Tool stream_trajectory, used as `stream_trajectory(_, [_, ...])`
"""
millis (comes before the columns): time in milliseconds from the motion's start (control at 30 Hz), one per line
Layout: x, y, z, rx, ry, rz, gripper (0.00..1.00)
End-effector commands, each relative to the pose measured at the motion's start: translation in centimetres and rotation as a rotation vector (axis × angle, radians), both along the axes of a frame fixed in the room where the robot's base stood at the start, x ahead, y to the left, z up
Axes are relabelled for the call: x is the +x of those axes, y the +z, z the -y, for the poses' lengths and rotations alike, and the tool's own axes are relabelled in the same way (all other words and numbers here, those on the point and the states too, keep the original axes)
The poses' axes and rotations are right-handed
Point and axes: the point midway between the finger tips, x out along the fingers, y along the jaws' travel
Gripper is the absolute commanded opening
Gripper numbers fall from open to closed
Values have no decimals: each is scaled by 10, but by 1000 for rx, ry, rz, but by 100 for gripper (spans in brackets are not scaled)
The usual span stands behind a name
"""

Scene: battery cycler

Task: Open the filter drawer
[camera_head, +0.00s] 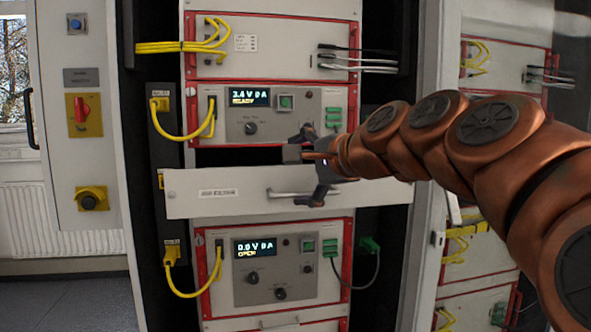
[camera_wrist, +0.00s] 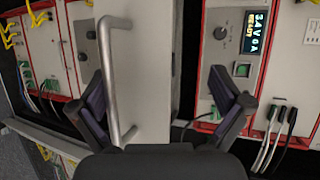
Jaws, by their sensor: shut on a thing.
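The filter drawer (camera_head: 195,205) is a wide pale panel with a small label, between two instrument modules of the rack. Its metal bar handle (camera_head: 289,194) lies along the panel. In the wrist view the handle (camera_wrist: 113,75) runs upright on the drawer front (camera_wrist: 145,75). My gripper (camera_head: 312,168) is at the right part of the drawer, at the handle's right end. In the wrist view its two dark fingers (camera_wrist: 165,105) stand wide apart, the left one against the handle's lower part. The exact contact is partly hidden by the finger.
An upper module (camera_head: 268,115) with a lit display and a lower module (camera_head: 285,268) frame the drawer. A dark gap (camera_head: 235,158) lies above it. Yellow cables (camera_head: 190,135) loop at the left. A cabinet door edge (camera_head: 425,235) stands right, under my arm.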

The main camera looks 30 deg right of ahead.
Motion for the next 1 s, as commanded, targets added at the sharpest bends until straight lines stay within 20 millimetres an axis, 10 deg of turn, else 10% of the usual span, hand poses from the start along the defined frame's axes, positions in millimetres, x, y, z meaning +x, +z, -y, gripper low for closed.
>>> stream_trajectory(33, [-11, 38, 5, -11, -26, 76, 72])
stream_trajectory(667, [-46, 42, 9, -13, -27, 73, 72])
stream_trajectory(767, [-49, 38, 8, -10, -23, 62, 34])
stream_trajectory(1000, [-59, 27, 7, -4, -12, 36, 34])
